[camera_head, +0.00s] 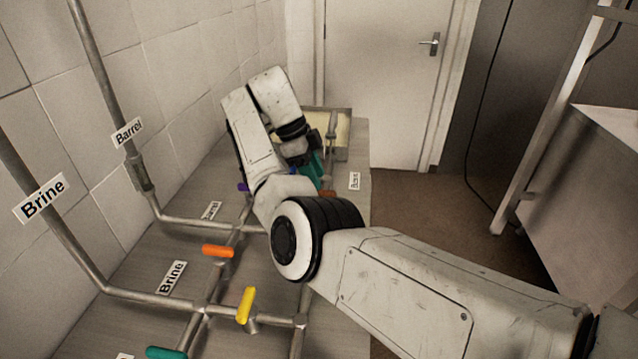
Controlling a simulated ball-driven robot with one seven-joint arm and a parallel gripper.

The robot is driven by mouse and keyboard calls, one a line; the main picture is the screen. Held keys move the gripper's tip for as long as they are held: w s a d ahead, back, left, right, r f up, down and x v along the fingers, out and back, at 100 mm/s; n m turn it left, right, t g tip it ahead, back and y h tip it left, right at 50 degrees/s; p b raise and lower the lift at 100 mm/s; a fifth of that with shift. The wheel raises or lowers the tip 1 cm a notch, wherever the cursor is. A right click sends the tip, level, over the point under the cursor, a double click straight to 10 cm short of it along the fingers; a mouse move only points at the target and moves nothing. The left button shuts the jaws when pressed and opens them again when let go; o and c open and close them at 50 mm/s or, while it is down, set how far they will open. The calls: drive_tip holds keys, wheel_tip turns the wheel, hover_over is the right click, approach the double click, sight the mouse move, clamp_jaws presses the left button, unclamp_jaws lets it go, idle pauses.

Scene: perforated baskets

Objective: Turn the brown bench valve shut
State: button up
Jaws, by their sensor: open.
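The brown valve handle (327,193) shows as a small patch on the bench pipework, to the left of a white label (354,181) that seems to read "Brine" or "Bench". My arm covers most of what lies left of it. My gripper (314,170) points down just above and behind the brown handle, open and partly hidden by my forearm. Teal shows at its end; I cannot tell whether this is the gripper or another handle. Contact with the brown handle cannot be made out.
Orange (218,251), yellow (246,305), teal (166,353) and purple (243,187) handles sit on nearby pipes. Pipes labelled "Brine" (42,198) and "Barrel" (127,132) rise along the tiled wall at left. Open floor (430,225) lies right of the bench.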

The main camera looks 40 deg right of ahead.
drive_tip(key=v, duration=0.7)
drive_tip(key=shift+p, duration=0.45)
